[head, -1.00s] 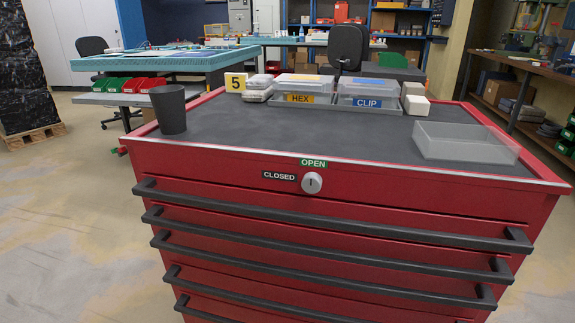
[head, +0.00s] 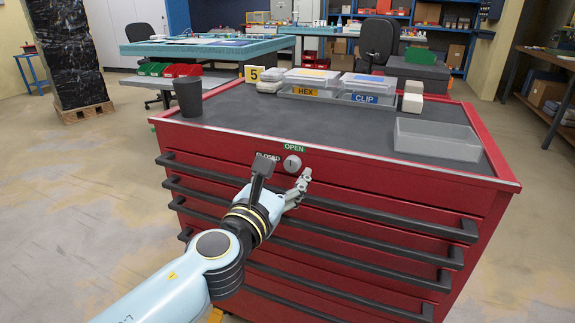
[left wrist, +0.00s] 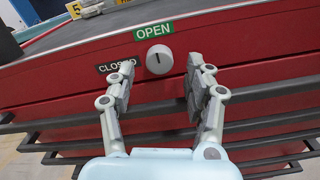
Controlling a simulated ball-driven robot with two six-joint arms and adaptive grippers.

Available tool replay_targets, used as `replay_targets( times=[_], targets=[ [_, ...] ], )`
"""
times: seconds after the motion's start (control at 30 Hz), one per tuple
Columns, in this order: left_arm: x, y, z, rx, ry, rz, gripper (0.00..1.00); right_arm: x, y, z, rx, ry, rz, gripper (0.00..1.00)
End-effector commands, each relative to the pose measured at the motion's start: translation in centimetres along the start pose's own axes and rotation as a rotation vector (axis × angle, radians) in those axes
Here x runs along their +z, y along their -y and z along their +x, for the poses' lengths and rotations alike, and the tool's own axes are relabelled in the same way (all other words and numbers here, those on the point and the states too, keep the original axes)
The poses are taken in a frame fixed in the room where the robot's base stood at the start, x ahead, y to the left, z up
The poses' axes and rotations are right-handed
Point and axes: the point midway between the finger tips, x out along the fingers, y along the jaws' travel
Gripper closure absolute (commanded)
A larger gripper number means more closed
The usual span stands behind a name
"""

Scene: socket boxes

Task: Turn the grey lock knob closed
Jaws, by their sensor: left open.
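The grey lock knob (head: 292,163) is on the red cabinet's top front panel, below the green OPEN label (head: 294,148) and right of the black CLOSED label (head: 267,157), which is partly hidden by my gripper. In the left wrist view the knob (left wrist: 159,59) has a dark slot that stands nearly upright, pointing towards OPEN. My left gripper (head: 281,177) is open in front of the panel. In the left wrist view its fingers (left wrist: 158,79) are spread to either side of the knob, apart from it. My right gripper is not in view.
The red cabinet (head: 330,182) has several drawers with long black handles (head: 330,202) below the knob. On its top stand a dark cup (head: 187,97), the HEX (head: 307,79) and CLIP (head: 365,87) boxes and a clear tray (head: 437,138). Floor is free at the left.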

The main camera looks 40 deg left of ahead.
Motion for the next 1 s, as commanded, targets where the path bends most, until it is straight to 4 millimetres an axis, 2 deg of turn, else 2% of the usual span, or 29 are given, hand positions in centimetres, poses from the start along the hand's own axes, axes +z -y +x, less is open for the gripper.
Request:
replay_targets(
  times=[0.2,0.47,0.83,0.87,1.0],
  targets=[
    [-0.1,0.0,1.6,0.000,-0.001,-0.002,0.47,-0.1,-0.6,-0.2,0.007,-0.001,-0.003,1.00],
    [-0.1,0.0,1.7,0.000,-0.001,-0.002,0.48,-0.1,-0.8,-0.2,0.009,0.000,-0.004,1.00],
    [-0.1,0.0,1.6,0.000,-0.002,-0.002,0.97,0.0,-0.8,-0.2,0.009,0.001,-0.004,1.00],
    [-0.1,0.0,1.6,0.000,-0.002,-0.002,1.00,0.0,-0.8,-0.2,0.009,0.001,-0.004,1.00],
    [-0.1,0.0,1.6,-0.001,-0.002,-0.006,1.00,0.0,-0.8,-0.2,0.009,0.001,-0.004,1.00]
  ],
)
